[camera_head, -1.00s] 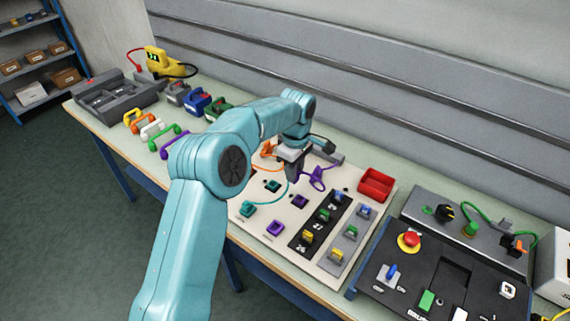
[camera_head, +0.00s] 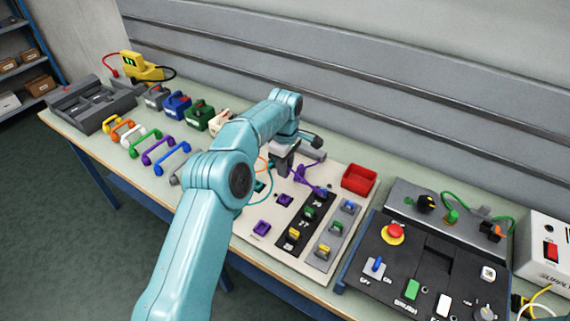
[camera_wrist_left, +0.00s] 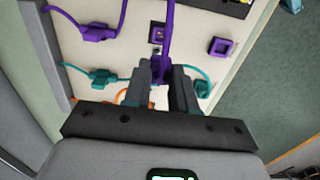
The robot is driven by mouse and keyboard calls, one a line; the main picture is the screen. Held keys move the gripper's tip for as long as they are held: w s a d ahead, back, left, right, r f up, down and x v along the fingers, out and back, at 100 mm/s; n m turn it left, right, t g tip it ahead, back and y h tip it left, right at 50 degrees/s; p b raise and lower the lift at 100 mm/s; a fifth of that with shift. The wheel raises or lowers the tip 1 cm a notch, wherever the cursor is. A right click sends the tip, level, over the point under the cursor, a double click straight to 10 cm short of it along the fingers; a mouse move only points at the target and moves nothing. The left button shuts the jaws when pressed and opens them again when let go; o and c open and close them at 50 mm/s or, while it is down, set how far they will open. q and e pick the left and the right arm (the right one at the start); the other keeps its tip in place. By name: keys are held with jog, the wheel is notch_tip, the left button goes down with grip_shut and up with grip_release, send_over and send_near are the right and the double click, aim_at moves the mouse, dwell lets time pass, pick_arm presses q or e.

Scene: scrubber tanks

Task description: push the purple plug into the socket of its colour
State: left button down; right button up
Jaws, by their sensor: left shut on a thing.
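My left gripper (camera_head: 283,168) is over the pale socket board (camera_head: 243,247). In the left wrist view its fingers (camera_wrist_left: 160,90) are shut on the purple plug (camera_wrist_left: 161,72), with a thick purple cord running up from it. The plug's tip is hidden by the fingers, and I cannot tell whether it touches the board. A purple socket (camera_wrist_left: 220,47) lies right of the fingers, also seen in the head view (camera_head: 262,228). A second, dark-centred purple socket (camera_head: 285,199) lies nearer. A purple cord fitting (camera_wrist_left: 97,32) sits to the left. My right gripper is not in view.
Teal and orange cords lie close to the gripper. A teal fitting (camera_wrist_left: 100,77) and a teal socket (camera_wrist_left: 203,87) flank the fingers. A red bin (camera_head: 359,180) stands behind the board. A black control panel (camera_head: 440,262) is to the right, several coloured handles to the left.

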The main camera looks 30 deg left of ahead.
pick_arm(q)
jog(key=shift+f+b, duration=2.65)
jog(key=shift+f, duration=2)
jog(key=shift+f, duration=0.15)
jog(key=shift+s+f+b, duration=0.1)
jog(key=shift+f+b, duration=0.55)
jog(key=shift+f, duration=0.2)
jog(key=c, duration=0.8)
grip_release()
jog(key=shift+c, duration=0.2)
jog(key=o, duration=0.5)
